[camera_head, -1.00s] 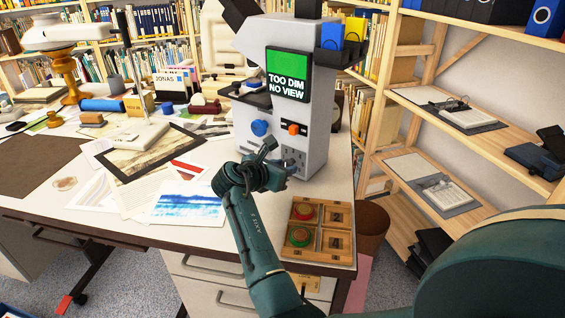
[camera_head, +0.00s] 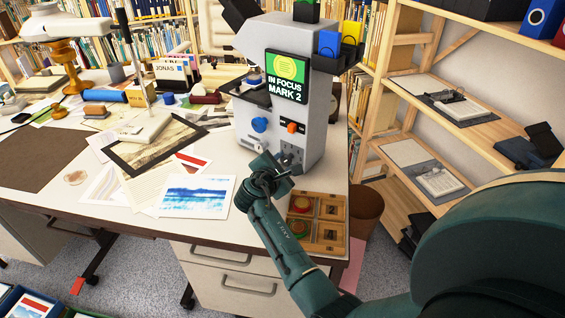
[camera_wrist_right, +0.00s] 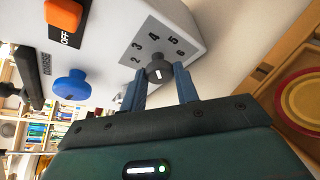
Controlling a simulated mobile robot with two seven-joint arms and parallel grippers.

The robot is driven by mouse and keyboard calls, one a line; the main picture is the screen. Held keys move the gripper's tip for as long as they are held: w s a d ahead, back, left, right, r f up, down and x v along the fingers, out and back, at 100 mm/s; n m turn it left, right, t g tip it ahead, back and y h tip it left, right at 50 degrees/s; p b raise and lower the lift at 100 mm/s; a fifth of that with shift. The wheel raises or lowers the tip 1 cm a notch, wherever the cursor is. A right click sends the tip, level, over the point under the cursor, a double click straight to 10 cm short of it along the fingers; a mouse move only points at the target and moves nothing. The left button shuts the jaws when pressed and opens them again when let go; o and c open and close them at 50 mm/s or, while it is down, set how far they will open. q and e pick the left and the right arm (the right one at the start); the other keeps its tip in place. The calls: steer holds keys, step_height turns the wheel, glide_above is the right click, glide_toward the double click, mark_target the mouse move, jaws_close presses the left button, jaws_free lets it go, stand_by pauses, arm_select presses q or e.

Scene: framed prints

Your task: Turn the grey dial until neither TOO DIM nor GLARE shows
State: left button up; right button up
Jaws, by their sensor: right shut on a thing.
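The grey dial (camera_wrist_right: 158,71) is on the front of the white machine (camera_head: 312,100), with the numbers 2 to 6 printed in an arc around it. My right gripper (camera_wrist_right: 158,78) is shut on the dial, one blue finger on each side of it. In the head view, my right gripper (camera_head: 284,172) is at the lower front of the machine and mostly hides the dial. The machine's screen (camera_head: 286,78) reads IN FOCUS MARK 2 under a round yellow figure on green. Neither TOO DIM nor GLARE shows. My left gripper is out of view.
A blue knob (camera_head: 260,124) and an orange OFF switch (camera_head: 292,127) sit above the dial. A wooden tray (camera_head: 330,207) with coloured discs lies close to my right arm. Prints (camera_head: 193,196) cover the desk at left. Wooden shelves (camera_head: 425,130) stand at right.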

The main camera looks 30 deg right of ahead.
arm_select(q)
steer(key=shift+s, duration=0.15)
arm_select(e)
steer(key=shift+m, duration=0.4)
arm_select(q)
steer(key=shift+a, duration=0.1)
arm_select(e)
steer(key=o, duration=1)
steer(key=shift+t, duration=0.3)
steer(key=shift+c, duration=0.2)
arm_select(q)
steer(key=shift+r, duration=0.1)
